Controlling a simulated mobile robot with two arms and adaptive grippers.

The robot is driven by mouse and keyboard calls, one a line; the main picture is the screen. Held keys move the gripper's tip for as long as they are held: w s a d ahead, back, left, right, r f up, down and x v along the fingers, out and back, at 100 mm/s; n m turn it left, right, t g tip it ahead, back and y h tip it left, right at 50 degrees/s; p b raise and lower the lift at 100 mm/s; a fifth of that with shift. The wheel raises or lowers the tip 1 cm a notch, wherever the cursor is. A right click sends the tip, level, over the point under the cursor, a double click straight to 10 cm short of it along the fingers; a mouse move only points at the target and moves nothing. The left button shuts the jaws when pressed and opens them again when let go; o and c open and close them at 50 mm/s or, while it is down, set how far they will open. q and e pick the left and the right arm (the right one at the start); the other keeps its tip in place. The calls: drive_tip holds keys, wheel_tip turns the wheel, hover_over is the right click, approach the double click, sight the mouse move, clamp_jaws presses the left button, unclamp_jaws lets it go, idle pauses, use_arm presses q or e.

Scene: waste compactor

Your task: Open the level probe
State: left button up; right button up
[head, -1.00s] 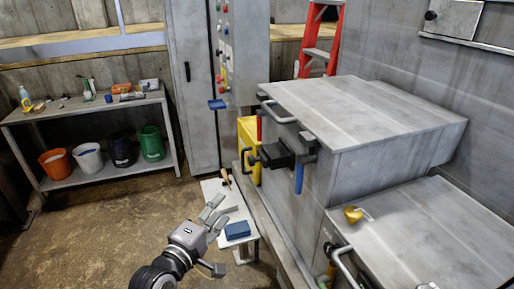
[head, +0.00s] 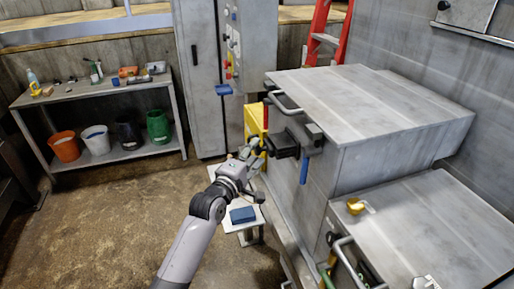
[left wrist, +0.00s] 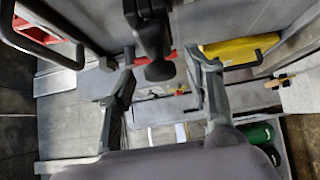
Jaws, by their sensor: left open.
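A dark block with a black handle (head: 282,145) sticks out of the front of the grey compactor (head: 390,150); I take it for the level probe, though no label can be read. In the left wrist view its black knob (left wrist: 160,70) shows at the top centre, between the fingers. My left gripper (head: 254,151) is open and empty, just left of the handle. Its two fingers (left wrist: 163,68) stand on either side of the knob in the picture; I cannot tell whether they touch it. My right gripper is not in view.
A yellow box (head: 253,118) is behind the gripper. A small white bench (head: 247,225) with a blue block (head: 242,215) stands below my arm. A blue grip (head: 304,168) hangs right of the handle. Shelving with buckets (head: 97,140) is at the left; the floor before it is clear.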

use_arm(q)
drive_tip(key=shift+x, duration=1.1)
drive_tip(key=shift+c, duration=0.2)
clamp_jaws()
